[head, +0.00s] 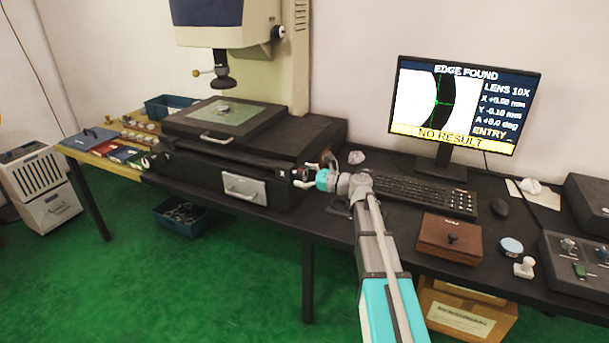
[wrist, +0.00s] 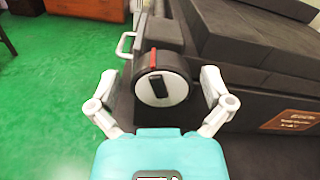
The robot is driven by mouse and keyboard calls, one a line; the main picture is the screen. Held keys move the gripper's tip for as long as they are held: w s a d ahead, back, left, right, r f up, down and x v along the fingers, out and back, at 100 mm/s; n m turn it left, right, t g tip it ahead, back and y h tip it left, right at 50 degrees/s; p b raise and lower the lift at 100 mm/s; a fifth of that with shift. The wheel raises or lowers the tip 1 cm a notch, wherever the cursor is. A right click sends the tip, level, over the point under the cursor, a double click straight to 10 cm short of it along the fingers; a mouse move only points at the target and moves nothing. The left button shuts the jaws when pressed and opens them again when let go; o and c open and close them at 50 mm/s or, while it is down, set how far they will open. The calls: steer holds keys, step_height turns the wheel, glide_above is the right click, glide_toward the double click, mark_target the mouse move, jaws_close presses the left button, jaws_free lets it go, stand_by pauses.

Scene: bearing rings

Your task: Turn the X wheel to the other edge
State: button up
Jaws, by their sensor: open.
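The X wheel (wrist: 161,89) is a round dark knob with a pale face, a black grip bar and a red mark at its top, seen in the wrist view. It sits on the side of the dark measuring stage. My gripper (wrist: 159,79) is open, with one pale finger on each side of the wheel; I cannot tell whether they touch it. In the head view my gripper (head: 312,174) is at the stage's right end and partly covers the wheel. The monitor (head: 465,102) reads EDGE FOUND and NO RESULT, with a green cross on a dark curved band.
The stage (head: 225,150) carries a glass plate (head: 222,117) under the lens head (head: 222,82). A keyboard (head: 424,195), a brown wooden box (head: 450,238) and a control box (head: 580,262) stand on the table to the right. Green floor is open in front.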

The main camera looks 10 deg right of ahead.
steer(key=c, duration=1)
steer(key=shift+d, duration=0.2)
steer(key=shift+c, duration=0.5)
steer(key=shift+a, duration=0.1)
steer(key=shift+n, duration=0.4)
steer(key=n, duration=0.6)
steer(key=shift+s+a, duration=0.1)
steer(key=shift+a, duration=0.05)
steer(key=n, duration=0.4)
steer(key=shift+f, duration=0.1)
steer(key=shift+n, duration=1.8)
